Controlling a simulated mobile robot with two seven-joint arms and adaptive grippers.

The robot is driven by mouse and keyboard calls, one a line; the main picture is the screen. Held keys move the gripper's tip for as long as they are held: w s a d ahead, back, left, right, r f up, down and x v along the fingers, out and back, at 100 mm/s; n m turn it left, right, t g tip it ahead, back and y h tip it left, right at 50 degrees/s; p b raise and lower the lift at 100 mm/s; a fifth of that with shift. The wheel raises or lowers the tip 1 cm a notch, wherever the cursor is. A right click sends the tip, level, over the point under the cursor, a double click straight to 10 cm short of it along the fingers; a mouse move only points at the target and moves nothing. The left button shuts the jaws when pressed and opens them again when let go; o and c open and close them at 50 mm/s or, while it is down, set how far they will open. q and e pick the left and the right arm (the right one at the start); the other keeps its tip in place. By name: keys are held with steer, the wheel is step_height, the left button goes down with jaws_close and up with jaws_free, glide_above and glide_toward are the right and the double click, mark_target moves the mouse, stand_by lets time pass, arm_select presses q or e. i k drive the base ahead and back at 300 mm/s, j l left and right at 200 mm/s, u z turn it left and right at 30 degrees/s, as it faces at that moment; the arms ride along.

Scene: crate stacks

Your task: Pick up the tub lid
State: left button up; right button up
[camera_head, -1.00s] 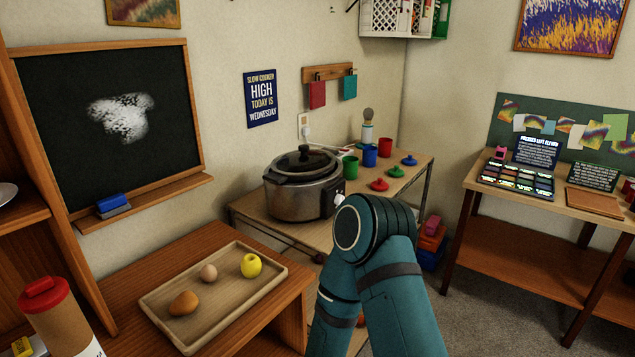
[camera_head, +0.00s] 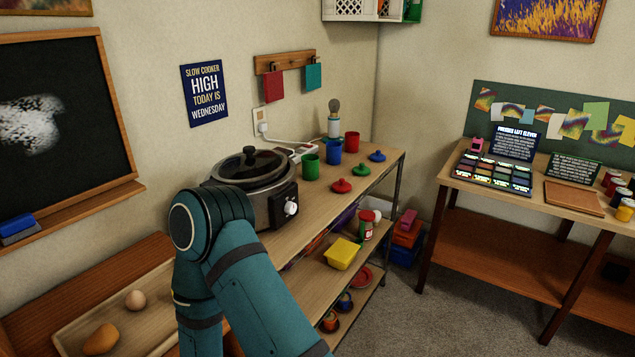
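I cannot tell for certain which piece is the tub lid. On the wooden cart's lower shelf stands a yellow tub-like box (camera_head: 341,254), with a flat red disc (camera_head: 364,277) beside it. One of my teal arms shows in the foreground; neither gripper is in view.
A slow cooker (camera_head: 270,202) with a glass lid stands on the cart, partly behind my arm. A tray (camera_head: 135,325) with an egg and a potato-like item lies at lower left. Another table (camera_head: 497,193) stands at right.

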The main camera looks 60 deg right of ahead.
mark_target(340, 187)
steer(key=l+u, duration=0.15)
steer(key=l, duration=0.25)
steer(key=k+l+u, duration=0.2)
steer(key=l, duration=0.15)
steer(key=l+u, duration=0.15)
steer(key=l, duration=0.25)
steer(key=k+l+u, duration=0.15)
steer(key=l, duration=0.2)
steer(key=k+l+u, duration=0.2)
steer(key=l, duration=0.15)
steer(key=k+l, duration=0.15)
steer(key=l, duration=0.2)
steer(key=k+l, duration=0.1)
steer(key=l, duration=0.3)
steer(key=k+l, duration=0.15)
steer(key=l, duration=0.2)
steer(key=k+l+u, duration=0.1)
steer(key=l, duration=0.25)
steer(key=k+l, duration=0.2)
steer(key=l, duration=0.2)
